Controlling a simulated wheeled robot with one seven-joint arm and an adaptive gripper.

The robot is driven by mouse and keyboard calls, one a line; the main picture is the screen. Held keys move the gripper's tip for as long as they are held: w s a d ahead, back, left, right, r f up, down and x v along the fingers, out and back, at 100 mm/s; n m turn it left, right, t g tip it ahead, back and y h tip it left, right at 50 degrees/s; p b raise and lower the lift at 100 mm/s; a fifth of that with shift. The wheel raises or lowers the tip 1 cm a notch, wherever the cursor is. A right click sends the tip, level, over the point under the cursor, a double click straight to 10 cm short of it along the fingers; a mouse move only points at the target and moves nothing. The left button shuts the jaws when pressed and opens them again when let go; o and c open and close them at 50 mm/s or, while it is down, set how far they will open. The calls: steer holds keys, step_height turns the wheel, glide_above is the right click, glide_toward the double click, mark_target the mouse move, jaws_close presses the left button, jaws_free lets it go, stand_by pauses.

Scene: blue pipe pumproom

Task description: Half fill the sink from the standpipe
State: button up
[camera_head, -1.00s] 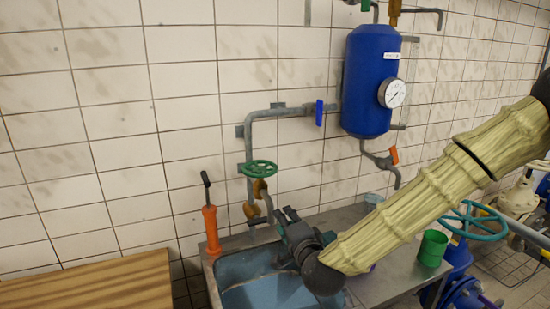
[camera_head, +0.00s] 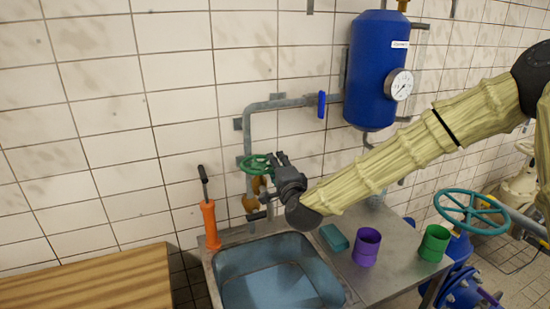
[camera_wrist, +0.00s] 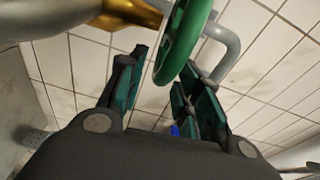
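The sink (camera_head: 232,264) is set in a metal counter, its basin blue-tinted; I cannot tell for sure how much water it holds. Above its back edge the standpipe (camera_head: 249,140) runs down the wall to a brass tap (camera_head: 257,188) with a green handwheel (camera_head: 250,162). My gripper (camera_head: 280,158) is at the right side of this wheel. In the wrist view, the gripper (camera_wrist: 166,75) has its fingers apart, with the green wheel rim (camera_wrist: 182,42) between them and no clear grip on it. The brass tap body (camera_wrist: 135,15) shows at the top. No stream of water is visible.
An orange hand pump (camera_head: 209,222) stands at the sink's left. A teal block (camera_head: 334,238), purple cup (camera_head: 367,247) and green cup (camera_head: 434,243) stand on the counter at right. A blue tank (camera_head: 372,75) hangs above. A wooden top (camera_head: 85,285) lies left.

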steer(key=shift+p+x, duration=0.3)
steer(key=shift+x, duration=0.95)
steer(key=shift+f, duration=0.1)
steer(key=shift+s, duration=0.1)
steer(key=shift+c, duration=0.2)
jaws_close()
steer(key=shift+f, duration=0.1)
